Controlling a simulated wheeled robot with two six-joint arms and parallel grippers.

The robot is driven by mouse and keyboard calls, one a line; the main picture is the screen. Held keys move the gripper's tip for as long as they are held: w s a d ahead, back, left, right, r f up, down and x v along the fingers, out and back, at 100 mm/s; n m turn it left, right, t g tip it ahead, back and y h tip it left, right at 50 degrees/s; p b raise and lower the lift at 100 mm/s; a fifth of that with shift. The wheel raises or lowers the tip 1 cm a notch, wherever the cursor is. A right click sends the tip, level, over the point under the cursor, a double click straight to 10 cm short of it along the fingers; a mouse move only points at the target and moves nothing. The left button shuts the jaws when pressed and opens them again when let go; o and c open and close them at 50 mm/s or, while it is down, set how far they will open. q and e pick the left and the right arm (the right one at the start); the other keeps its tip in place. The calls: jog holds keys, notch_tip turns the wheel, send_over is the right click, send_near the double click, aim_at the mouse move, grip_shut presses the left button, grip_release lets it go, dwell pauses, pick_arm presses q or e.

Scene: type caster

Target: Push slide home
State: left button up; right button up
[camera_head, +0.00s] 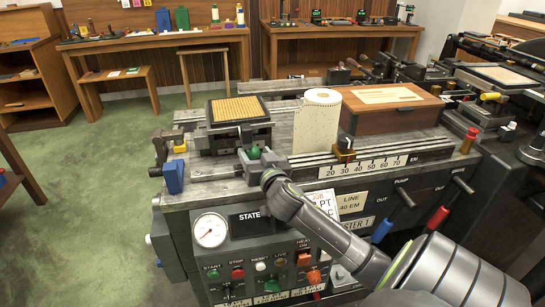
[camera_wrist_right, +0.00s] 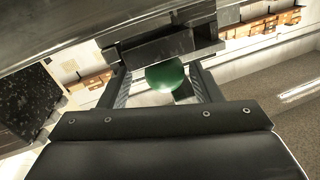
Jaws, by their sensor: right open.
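The slide (camera_head: 232,135) is a dark metal block carrying a gold grid-patterned plate (camera_head: 238,109), at the left of the machine's top. A round green knob (camera_head: 254,152) is at its front. In the right wrist view the green knob (camera_wrist_right: 165,76) lies between the two fingers, in front of a dark metal block (camera_wrist_right: 160,50). My right gripper (camera_head: 258,163) is at the knob, its jaws apart on either side. Whether a finger touches the knob cannot be told. My left gripper is not in view.
A paper roll (camera_head: 320,115) and a wooden box (camera_head: 391,107) stand on the machine right of the slide. Below is a panel with a gauge (camera_head: 210,230) and buttons. A blue-handled part (camera_head: 173,177) is at the left corner.

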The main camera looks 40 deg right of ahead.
jog(key=b+v, duration=0.1)
jog(key=v, duration=1.4)
jog(key=shift+s, duration=0.4)
jog(key=shift+a, duration=0.1)
